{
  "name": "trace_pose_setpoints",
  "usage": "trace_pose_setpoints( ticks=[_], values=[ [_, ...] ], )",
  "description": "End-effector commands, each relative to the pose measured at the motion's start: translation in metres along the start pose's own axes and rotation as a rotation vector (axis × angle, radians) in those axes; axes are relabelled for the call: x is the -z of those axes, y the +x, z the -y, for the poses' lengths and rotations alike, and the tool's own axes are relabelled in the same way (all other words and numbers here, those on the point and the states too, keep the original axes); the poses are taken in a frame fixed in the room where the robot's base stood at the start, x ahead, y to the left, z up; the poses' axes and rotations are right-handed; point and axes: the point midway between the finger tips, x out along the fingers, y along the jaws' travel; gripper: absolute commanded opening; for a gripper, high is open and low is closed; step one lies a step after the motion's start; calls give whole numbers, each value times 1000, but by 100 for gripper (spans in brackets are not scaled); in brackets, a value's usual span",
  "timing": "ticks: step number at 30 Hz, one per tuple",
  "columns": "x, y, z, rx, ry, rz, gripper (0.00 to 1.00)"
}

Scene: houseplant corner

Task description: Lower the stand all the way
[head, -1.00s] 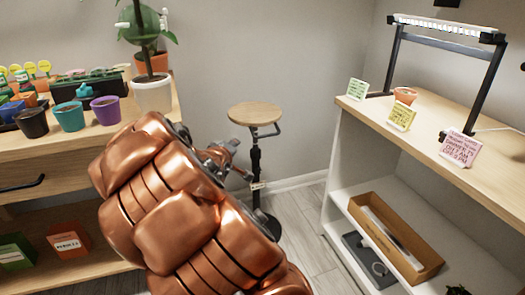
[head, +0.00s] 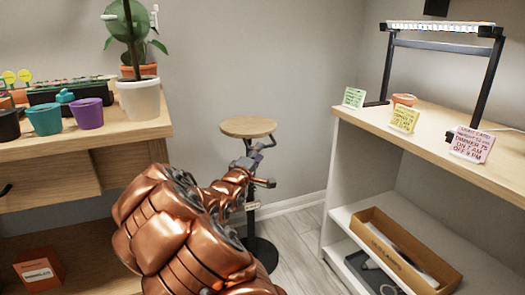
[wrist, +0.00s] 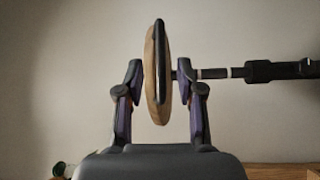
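The stand (head: 248,127) has a round wooden top on a dark post with a dark round base. It stands on the floor between the two shelf units. A small pale tag or fitting shows partway down the post. My gripper (head: 257,160) is just below the top, close to the post. In the wrist view, the top (wrist: 157,95) appears edge-on, with the post running right. My gripper (wrist: 165,88) is open there, with the top's edge showing between its two fingers. No contact is clear. My copper arm hides part of the floor to the left.
A wooden bench (head: 110,135) with pots and a potted plant (head: 138,98) stands at left. A white shelf unit (head: 345,170) with a lamp frame (head: 440,45), note cards and a cardboard box (head: 405,250) stands at right. Free floor lies between the stand and the right shelf.

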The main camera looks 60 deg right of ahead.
Motion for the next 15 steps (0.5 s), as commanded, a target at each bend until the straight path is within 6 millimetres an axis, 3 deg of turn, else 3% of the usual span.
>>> trace_pose_setpoints(
  ticks=[15],
  values=[
    [0,42,2,3,1,0,37]
  ],
)
